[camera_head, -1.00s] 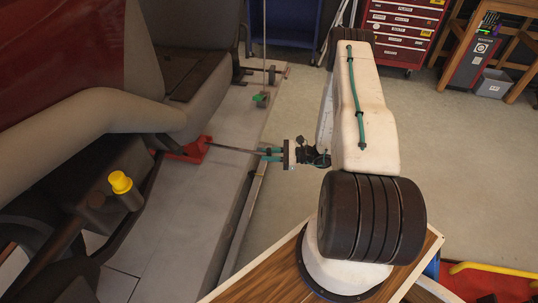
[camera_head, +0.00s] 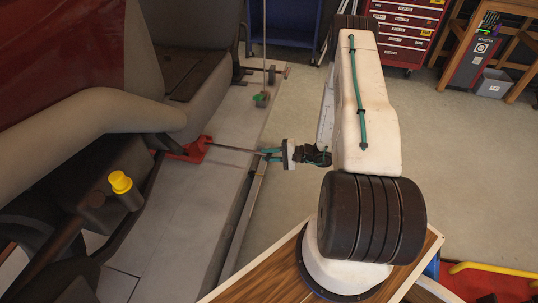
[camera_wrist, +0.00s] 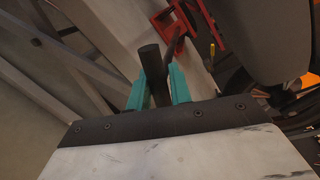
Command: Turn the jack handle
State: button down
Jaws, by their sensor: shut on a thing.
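The red jack (camera_head: 192,150) sits on the grey lift platform, partly under the vehicle. Its thin dark handle (camera_head: 232,147) reaches right from the jack to my gripper (camera_head: 266,153). My gripper's teal fingers are shut on the handle's outer end. In the wrist view, the black handle end (camera_wrist: 152,65) stands between the two teal fingers of my gripper (camera_wrist: 157,88). The red jack frame (camera_wrist: 172,28) shows beyond it. The far part of the handle is hard to make out there.
The vehicle's grey bumper and red body (camera_head: 110,112) fill the left, with a yellow cap (camera_head: 120,182) near them. The lift platform (camera_head: 215,200) ends just left of my gripper. The floor (camera_head: 450,150) to the right is open. A red tool cabinet (camera_head: 402,30) stands behind.

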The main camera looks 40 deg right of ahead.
jog(key=n+h, duration=0.1)
jog(key=n, duration=0.3)
jog(key=shift+t, duration=0.3)
dwell(0.3)
jog(key=c, duration=1.3)
grip_release()
jog(key=v, duration=0.7)
jog(key=shift+s+d, duration=0.2)
jog(key=shift+s, duration=0.15)
jog(key=shift+r, duration=0.1)
